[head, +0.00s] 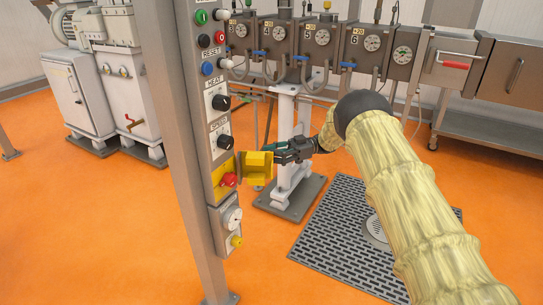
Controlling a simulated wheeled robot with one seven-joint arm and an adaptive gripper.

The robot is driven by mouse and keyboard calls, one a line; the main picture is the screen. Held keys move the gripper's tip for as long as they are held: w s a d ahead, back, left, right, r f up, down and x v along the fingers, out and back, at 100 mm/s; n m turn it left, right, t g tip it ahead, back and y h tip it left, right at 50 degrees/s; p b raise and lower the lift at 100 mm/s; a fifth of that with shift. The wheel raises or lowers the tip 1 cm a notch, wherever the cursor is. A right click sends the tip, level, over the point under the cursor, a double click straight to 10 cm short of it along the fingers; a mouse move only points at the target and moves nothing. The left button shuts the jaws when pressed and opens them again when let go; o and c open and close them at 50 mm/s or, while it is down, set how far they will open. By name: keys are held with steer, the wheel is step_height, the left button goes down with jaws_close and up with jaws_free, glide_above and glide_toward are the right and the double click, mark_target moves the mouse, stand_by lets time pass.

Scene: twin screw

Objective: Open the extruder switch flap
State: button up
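The extruder switch flap (259,161) is a yellow cover on the right side of the control panel on the grey post. It stands swung out to the right, away from the panel. The red switch (229,179) shows uncovered on its yellow backing plate, left of the flap. My gripper (277,152) reaches in from the right, with its dark fingers at the flap's outer right edge. The fingers look to be touching or very near the flap. They are too small to tell whether they are open or shut on it.
The panel carries a SPEED knob (225,142) and a HEAT knob (221,102) above the switch, and a grey box with a yellow knob (236,241) below. A white pedestal (290,185) stands close behind my gripper. A floor grate (340,250) lies right of the post.

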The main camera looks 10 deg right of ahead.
steer(key=v, duration=1.1)
steer(key=shift+d, duration=0.35)
steer(key=s+a+f+m+t+h, duration=0.2)
steer(key=a+f+m+t, duration=0.2)
steer(key=f+m+t, duration=0.55)
steer(key=s+a+f+m+t+h, duration=0.2)
steer(key=a+f+m+t, duration=0.3)
steer(key=f, duration=0.7)
steer(key=s+d+f+m+g+h, duration=0.1)
steer(key=s+f+m+h, duration=0.25)
steer(key=s+f, duration=0.6)
steer(key=s+f+m+h, duration=0.2)
steer(key=s+f+h, duration=0.4)
steer(key=s, duration=0.6)
steer(key=s+d+g+h, duration=0.1)
steer(key=s+g, duration=0.2)
steer(key=s, duration=1)
steer(key=s+d+m+g+h, duration=0.1)
steer(key=s+d+g+h, duration=0.15)
steer(key=s, duration=0.95)
steer(key=s+g+h, duration=0.1)
steer(key=s+g, duration=0.3)
steer(key=s, duration=0.9)
step_height(320, 180, up, 16)
steer(key=p, duration=1.5)
steer(key=shift+w+d+p, duration=0.2)
steer(key=shift+w+p, duration=0.2)
